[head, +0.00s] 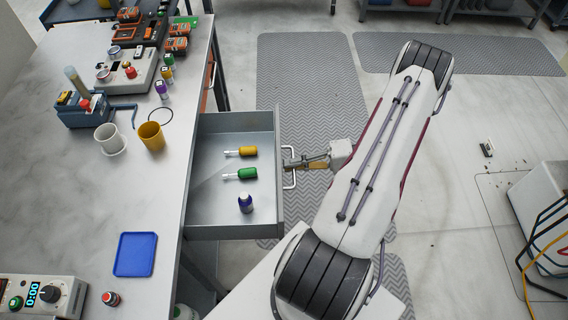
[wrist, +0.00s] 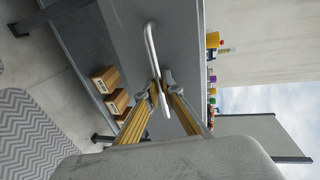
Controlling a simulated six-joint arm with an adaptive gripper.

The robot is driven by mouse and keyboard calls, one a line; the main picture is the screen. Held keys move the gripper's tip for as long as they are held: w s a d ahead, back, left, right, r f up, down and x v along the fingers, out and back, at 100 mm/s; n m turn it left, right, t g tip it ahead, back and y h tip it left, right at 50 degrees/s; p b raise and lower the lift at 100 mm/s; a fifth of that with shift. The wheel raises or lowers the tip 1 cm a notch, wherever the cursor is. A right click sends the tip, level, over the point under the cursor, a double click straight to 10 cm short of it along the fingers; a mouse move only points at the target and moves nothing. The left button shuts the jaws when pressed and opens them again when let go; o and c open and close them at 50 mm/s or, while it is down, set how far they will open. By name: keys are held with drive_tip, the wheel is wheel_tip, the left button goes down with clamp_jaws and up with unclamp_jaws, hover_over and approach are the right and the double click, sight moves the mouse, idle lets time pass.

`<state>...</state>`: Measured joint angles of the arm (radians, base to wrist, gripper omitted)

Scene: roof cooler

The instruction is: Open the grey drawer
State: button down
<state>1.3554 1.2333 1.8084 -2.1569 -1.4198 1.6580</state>
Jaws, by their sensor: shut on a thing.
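The grey drawer (head: 206,205) stands pulled well out from the workbench in the head view. My gripper (head: 297,164) is at the handle. In the wrist view the fingers of my gripper (wrist: 160,84) are closed around the handle bar (wrist: 151,45), in front of the grey drawer front (wrist: 178,40). The drawer's inside is hidden in the wrist view.
The bench top (head: 75,180) holds a yellow cup (head: 151,137), a white cup (head: 109,139), a blue tray (head: 135,254) and several devices. Patterned mats (head: 300,70) cover floor beyond the drawer. A white bin (head: 540,215) stands far right. Boxes (wrist: 105,80) sit on a shelf below.

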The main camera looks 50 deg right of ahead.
drive_tip(key=shift+d, duration=0.1)
drive_tip(key=c, duration=2.5)
unclamp_jaws()
drive_tip(key=shift+s, duration=0.1)
drive_tip(key=v, duration=1.2)
